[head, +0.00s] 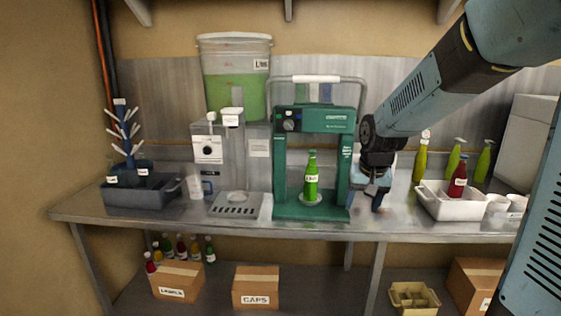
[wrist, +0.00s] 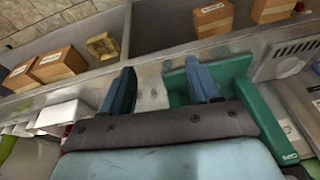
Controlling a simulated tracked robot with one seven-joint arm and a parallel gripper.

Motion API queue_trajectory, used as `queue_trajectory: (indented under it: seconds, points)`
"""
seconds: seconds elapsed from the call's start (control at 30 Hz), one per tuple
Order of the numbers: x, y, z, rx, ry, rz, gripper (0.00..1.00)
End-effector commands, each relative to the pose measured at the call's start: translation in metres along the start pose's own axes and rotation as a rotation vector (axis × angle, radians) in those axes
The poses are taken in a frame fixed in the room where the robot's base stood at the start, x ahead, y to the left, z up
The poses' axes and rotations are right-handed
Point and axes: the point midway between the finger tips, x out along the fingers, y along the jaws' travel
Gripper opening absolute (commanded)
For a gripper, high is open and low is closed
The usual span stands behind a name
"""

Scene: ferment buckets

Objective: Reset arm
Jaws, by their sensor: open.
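My arm reaches in from the upper right in the head view, with my gripper (head: 372,196) pointing down just above the metal counter (head: 400,222). My gripper is just right of the green capping machine (head: 283,165). In the wrist view the two blue fingers of my gripper (wrist: 163,84) are spread apart with nothing between them. A bright green bottle (head: 311,178) stands upright on the round plate of the capping machine. The base of the capping machine (wrist: 270,110) shows right of and behind the fingers in the wrist view.
A grey filling machine (head: 240,160) and bottle rack (head: 128,140) stand left. Cardboard boxes (head: 257,287) lie on the lower shelf. Bare counter lies between gripper and tray.

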Motion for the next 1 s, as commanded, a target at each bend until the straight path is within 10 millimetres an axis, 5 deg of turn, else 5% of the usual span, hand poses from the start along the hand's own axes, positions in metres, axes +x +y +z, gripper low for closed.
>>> queue_trajectory:
  seconds: [0.6,1.0]
  points:
    - [-0.12,0.04,0.111,-0.09,0.132,-0.076,0.61]
    - [-0.153,0.047,0.178,-0.149,0.212,0.0,0.61]
